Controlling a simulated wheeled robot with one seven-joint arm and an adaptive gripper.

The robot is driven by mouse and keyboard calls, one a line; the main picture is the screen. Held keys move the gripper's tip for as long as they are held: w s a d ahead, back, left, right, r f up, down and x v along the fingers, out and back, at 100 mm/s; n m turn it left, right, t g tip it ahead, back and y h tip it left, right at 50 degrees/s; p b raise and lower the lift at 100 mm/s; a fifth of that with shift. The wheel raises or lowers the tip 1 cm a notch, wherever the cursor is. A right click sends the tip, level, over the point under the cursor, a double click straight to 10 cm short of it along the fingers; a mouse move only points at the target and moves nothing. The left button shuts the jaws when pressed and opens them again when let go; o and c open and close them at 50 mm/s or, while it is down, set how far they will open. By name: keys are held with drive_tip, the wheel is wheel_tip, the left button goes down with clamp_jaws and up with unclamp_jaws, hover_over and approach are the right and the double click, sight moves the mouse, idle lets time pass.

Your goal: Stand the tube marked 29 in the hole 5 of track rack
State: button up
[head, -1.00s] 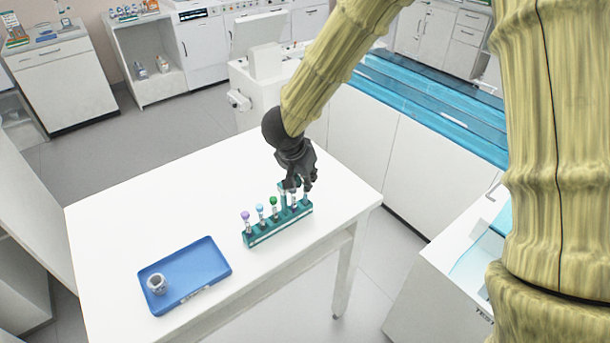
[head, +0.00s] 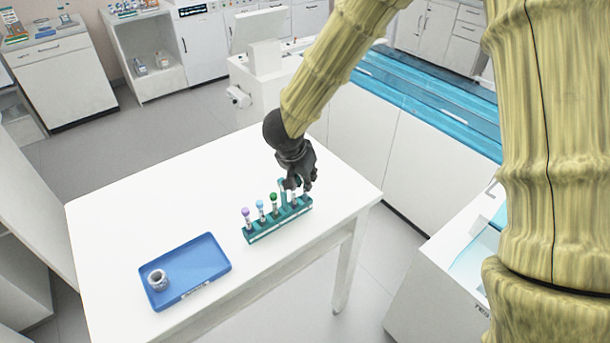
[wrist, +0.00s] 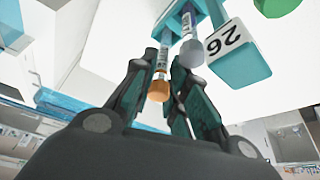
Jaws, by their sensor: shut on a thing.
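The teal track rack (head: 266,234) stands on the white table and holds several capped tubes in a row. My gripper (head: 298,187) is over the rack's right end. In the wrist view my gripper (wrist: 168,88) is shut on an orange-capped tube (wrist: 159,88), with a finger on each side. The tube's lower part runs to the rack end; I cannot tell how deep it sits. A grey-capped tube (wrist: 192,52) stands close beside it. A number tag (wrist: 224,41) shows on a teal block, turned around. No number on the held tube is readable.
Purple-capped (head: 245,212), blue-capped (head: 260,205) and green-capped (head: 274,197) tubes stand in the rack's left part. A blue tray (head: 208,262) with a small grey-white cup (head: 158,279) lies front left. The table (head: 150,205) is clear behind the rack and tray.

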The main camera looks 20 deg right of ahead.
drive_tip(key=shift+f, duration=0.1)
drive_tip(key=o, duration=0.9)
drive_tip(key=shift+c, duration=0.2)
drive_tip(key=v, duration=1.2)
drive_tip(key=shift+d, duration=0.1)
